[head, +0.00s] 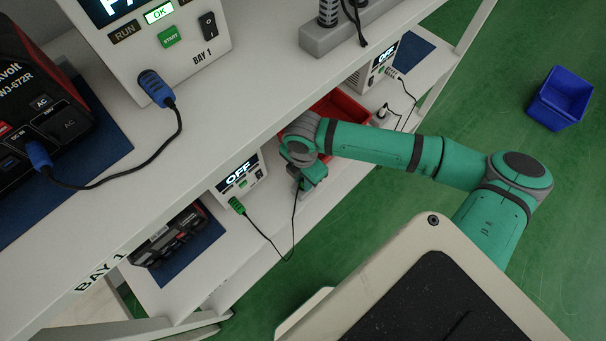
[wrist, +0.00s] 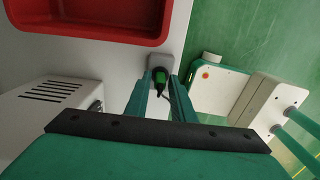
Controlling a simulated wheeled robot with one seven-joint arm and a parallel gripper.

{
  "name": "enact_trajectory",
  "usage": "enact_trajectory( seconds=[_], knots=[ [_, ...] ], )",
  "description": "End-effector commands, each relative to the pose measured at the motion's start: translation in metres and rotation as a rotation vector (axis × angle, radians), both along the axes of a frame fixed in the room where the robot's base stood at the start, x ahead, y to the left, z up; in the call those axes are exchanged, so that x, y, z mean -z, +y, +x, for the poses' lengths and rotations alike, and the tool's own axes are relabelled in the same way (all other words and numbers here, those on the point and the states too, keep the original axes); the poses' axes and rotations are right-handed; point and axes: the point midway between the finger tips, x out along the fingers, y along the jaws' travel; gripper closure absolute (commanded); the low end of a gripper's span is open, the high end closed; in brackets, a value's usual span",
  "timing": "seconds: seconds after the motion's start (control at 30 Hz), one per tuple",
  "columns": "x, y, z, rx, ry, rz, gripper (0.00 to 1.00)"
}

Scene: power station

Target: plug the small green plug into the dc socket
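The small green plug (wrist: 152,87) is at the gripper in the wrist view, beside a small grey block (wrist: 161,61). My gripper (wrist: 160,76) has its two fingers apart, one on each side of the plug. I cannot tell whether they touch it. In the head view my gripper (head: 307,184) is low over the lower shelf and hides the plug. A black cable runs from there to a green connector (head: 237,206) at the front of the unit showing OFF (head: 240,176). A dark power station (head: 170,238) lies left of that unit; its dc socket cannot be made out.
A red bin (wrist: 92,18) is beside the gripper. The upper shelf (head: 240,95) overhangs the lower one and carries a BAY 1 unit (head: 215,40), blue-plugged to another power station (head: 45,110). A blue bin (head: 560,98) stands on the open green floor.

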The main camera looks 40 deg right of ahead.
Motion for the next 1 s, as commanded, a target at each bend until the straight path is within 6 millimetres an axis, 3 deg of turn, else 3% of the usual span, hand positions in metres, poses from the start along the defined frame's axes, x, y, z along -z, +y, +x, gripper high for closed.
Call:
enact_trajectory(
  seconds=[0.13,0.23,1.0],
  knots=[
    [0.000,0.000,0.000,0.000,0.000,0.000,0.78],
    [0.000,0.000,0.000,-0.001,0.000,0.000,1.00],
    [-0.024,0.000,0.001,-0.002,-0.001,-0.001,1.00]
  ],
)
